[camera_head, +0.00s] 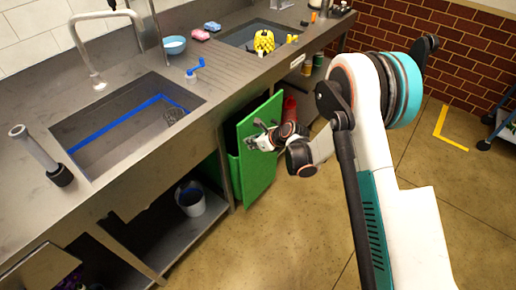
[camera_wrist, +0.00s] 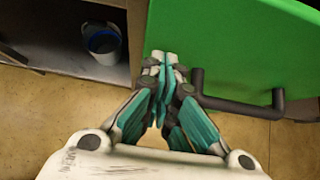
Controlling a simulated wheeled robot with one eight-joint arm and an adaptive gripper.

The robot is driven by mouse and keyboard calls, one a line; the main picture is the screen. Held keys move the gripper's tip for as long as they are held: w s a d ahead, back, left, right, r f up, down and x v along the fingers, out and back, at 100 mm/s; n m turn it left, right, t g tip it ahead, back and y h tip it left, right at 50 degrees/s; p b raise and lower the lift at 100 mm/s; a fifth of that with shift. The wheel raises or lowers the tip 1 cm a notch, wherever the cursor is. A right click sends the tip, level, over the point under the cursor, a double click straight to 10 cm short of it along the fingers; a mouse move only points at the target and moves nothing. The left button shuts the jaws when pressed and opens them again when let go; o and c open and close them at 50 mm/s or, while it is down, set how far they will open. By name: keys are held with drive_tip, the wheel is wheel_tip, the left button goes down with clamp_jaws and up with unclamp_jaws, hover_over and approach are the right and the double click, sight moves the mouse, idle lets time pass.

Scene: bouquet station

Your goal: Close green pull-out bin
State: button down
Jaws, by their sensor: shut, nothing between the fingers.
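The green pull-out bin (camera_head: 258,165) sticks out from under the steel counter in the head view, its front panel standing clear of the cabinet. The panel (camera_wrist: 230,45) fills the upper right of the wrist view, with a dark bar handle (camera_wrist: 240,106) on it. My gripper (camera_wrist: 160,62) is shut and empty, its fingertips at the panel beside the left end of the handle. I cannot tell whether they touch it. In the head view my gripper (camera_head: 256,137) is at the panel's upper part, partly hiding it and the handle.
A steel counter (camera_head: 215,112) with two sinks runs above the bin. A bucket (camera_head: 190,198) stands on the lower shelf left of the bin, and a red object (camera_head: 289,108) is behind my wrist. The floor (camera_head: 300,225) in front is clear.

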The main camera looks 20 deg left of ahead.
sight(243, 137)
drive_tip(key=shift+a, duration=0.2)
drive_tip(key=a, duration=0.1)
drive_tip(key=w+a, duration=0.1)
drive_tip(key=a, duration=0.2)
drive_tip(key=shift+w+a, duration=0.25)
drive_tip(key=shift+w, duration=0.15)
drive_tip(key=shift+w+a+r, duration=0.15)
